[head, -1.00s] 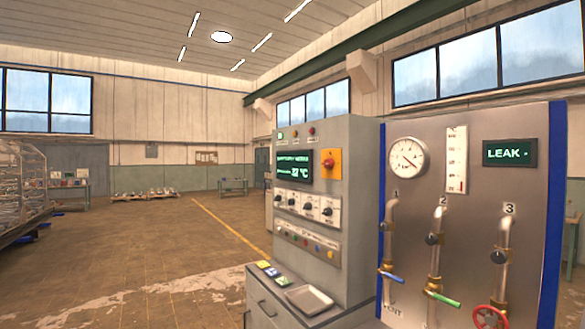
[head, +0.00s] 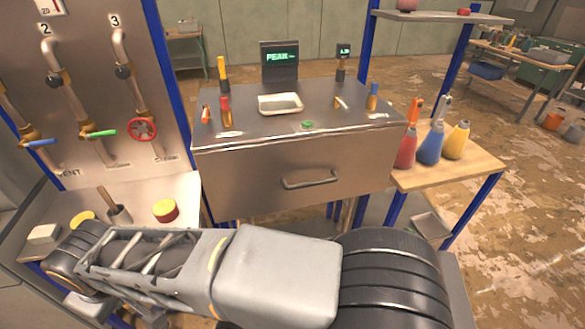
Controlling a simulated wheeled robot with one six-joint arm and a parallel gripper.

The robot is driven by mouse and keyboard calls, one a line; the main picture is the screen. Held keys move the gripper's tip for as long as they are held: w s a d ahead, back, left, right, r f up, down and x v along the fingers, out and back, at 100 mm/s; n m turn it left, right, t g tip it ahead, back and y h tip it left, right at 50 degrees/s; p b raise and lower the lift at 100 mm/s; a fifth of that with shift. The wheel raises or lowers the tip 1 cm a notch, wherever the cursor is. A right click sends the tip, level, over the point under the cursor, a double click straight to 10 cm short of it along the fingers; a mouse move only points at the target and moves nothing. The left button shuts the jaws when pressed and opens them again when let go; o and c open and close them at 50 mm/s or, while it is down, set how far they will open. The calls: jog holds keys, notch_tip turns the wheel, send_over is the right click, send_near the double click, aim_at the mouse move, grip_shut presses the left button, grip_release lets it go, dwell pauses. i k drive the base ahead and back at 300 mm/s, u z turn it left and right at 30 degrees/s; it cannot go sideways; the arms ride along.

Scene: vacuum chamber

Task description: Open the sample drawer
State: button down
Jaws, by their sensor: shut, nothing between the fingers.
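The sample drawer (head: 245,181) is a wide brown-grey metal front under a metal bench top (head: 235,134), in the middle of the head view. A bar handle (head: 310,179) is fixed across its front. The drawer front looks flush with the bench, so it appears closed. My arm lies across the bottom of the view, in front of and below the drawer. I cannot make out my gripper's fingers. Nothing visible touches the handle.
The bench top holds a white tray (head: 280,103), screwdrivers and a PEAK display (head: 280,60). A valve panel (head: 75,80) stands at left above a shelf with a yellow-topped red can (head: 165,210). A wooden side table (head: 480,165) with spray bottles (head: 431,145) is at right.

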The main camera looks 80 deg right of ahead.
aim_at(261, 178)
jog(key=k, duration=0.45)
jog(key=z, duration=3.75)
jog(key=k, duration=0.35)
jog(key=u, duration=1.15)
jog(key=i, duration=0.5)
jog(key=k, duration=0.95)
jog(key=u, duration=0.4)
jog(key=i, duration=0.45)
jog(key=z, duration=0.1)
